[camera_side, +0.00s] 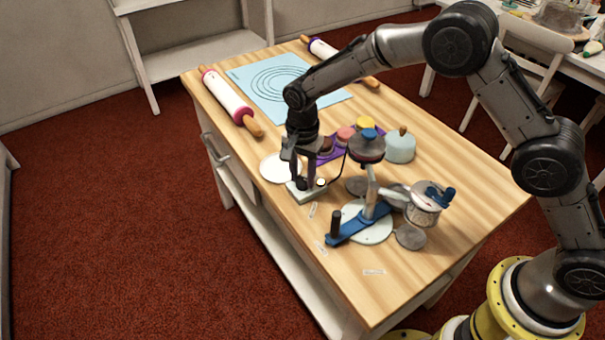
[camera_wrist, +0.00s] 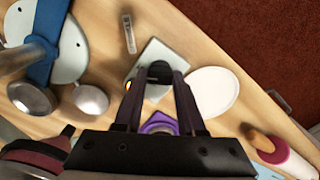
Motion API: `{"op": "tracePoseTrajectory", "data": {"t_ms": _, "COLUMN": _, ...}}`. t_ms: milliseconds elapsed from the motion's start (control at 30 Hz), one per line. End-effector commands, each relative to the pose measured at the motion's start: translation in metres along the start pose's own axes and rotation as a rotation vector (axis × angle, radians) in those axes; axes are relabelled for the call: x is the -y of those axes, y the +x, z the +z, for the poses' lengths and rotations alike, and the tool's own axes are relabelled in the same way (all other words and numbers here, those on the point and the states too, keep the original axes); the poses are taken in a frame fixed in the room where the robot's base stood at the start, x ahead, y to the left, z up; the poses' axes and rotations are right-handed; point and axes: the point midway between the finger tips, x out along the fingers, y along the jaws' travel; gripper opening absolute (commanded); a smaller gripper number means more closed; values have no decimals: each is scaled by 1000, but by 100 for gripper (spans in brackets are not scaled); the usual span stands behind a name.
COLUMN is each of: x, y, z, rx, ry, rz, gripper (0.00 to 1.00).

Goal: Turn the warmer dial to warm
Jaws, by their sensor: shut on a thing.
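The warmer (camera_side: 296,195) is a small pale square box near the table's left edge in the side view. In the wrist view the warmer (camera_wrist: 162,48) lies under my fingers. Its dark round dial (camera_wrist: 160,69) sits between my fingertips. My gripper (camera_side: 309,185) points down over the warmer, and in the wrist view my gripper (camera_wrist: 159,78) is shut on the dial. The fingers cover part of the dial, so I cannot read its setting or any marks.
A white round disc (camera_side: 281,167) lies beside the warmer. A turntable stand with a blue bar (camera_side: 358,223) and a crank pot (camera_side: 424,205) stand to the right. Coloured jars (camera_side: 345,135) are close behind. A blue mat (camera_side: 280,88) and rolling pins (camera_side: 228,97) lie at the far end.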

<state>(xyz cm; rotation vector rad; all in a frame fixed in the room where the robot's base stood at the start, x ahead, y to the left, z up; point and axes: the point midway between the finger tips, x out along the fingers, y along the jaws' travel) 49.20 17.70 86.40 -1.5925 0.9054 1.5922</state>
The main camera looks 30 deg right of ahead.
Motion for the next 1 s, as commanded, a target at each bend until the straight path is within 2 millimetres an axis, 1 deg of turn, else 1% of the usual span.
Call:
{"op": "tracePoseTrajectory", "data": {"t_ms": 167, "x": 0, "y": 0, "z": 0, "rx": 0, "ry": -59, "rz": 2, "gripper": 0}}
{"op": "tracePoseTrajectory", "data": {"t_ms": 367, "x": 0, "y": -1, "z": 0, "rx": 0, "ry": -196, "rz": 1, "gripper": 0}}
{"op": "tracePoseTrajectory", "data": {"t_ms": 1000, "x": 0, "y": -1, "z": 0, "rx": 1, "ry": -777, "rz": 1, "gripper": 0}}
